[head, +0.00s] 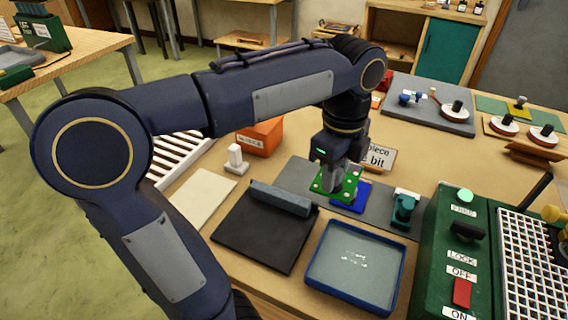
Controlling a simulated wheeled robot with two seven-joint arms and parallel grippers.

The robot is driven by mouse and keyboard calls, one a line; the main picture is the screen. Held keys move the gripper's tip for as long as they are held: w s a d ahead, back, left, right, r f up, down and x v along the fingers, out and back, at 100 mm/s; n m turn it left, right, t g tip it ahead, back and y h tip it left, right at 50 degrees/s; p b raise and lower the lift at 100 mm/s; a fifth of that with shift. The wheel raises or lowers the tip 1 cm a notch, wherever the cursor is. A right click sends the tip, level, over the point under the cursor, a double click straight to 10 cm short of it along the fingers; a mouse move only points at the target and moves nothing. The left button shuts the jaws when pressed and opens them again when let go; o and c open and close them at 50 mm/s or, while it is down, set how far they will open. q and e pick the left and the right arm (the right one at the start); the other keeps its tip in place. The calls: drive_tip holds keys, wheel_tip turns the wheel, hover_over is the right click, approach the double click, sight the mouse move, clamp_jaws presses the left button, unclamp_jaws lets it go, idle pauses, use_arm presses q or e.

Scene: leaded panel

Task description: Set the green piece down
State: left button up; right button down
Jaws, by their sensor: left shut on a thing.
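My left gripper (338,182) reaches down over the grey strip (298,172) on the bench and is shut on the green piece (351,184). The green piece is flat with small pale dots, and the fingers hide part of it. It is beside a flat blue piece (350,198) and seems to overlap its edge. I cannot tell whether the green piece touches the strip or hangs just above it. My right gripper is not in view.
A blue-rimmed tray (316,283) and a black board (248,240) lie in front. A teal tool (404,209) stands right of the blue piece. A green switch box (438,237) is at the right. A partly hidden sign (380,158) stands behind my gripper.

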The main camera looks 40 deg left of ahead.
use_arm(q)
drive_tip(key=w+a+f, duration=0.2)
drive_tip(key=a+f, duration=0.1)
drive_tip(key=a, duration=0.1)
drive_tip(key=w+a+f, duration=0.1)
drive_tip(key=a+f, duration=0.1)
drive_tip(key=a, duration=0.2)
drive_tip(key=w+a+f, duration=0.2)
drive_tip(key=a+f, duration=0.1)
drive_tip(key=a, duration=0.1)
drive_tip(key=shift+w+f, duration=0.3)
drive_tip(key=shift+f, duration=0.05)
drive_tip(key=shift+w+a+f, duration=0.15)
drive_tip(key=shift+a+f, duration=0.25)
drive_tip(key=shift+f, duration=0.05)
drive_tip(key=shift+w+a+f, duration=0.1)
drive_tip(key=shift+a+f, duration=0.1)
drive_tip(key=shift+f, duration=1.6)
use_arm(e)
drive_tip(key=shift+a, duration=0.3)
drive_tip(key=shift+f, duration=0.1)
use_arm(q)
drive_tip(key=shift+f, duration=0.15)
drive_tip(key=o, duration=0.9)
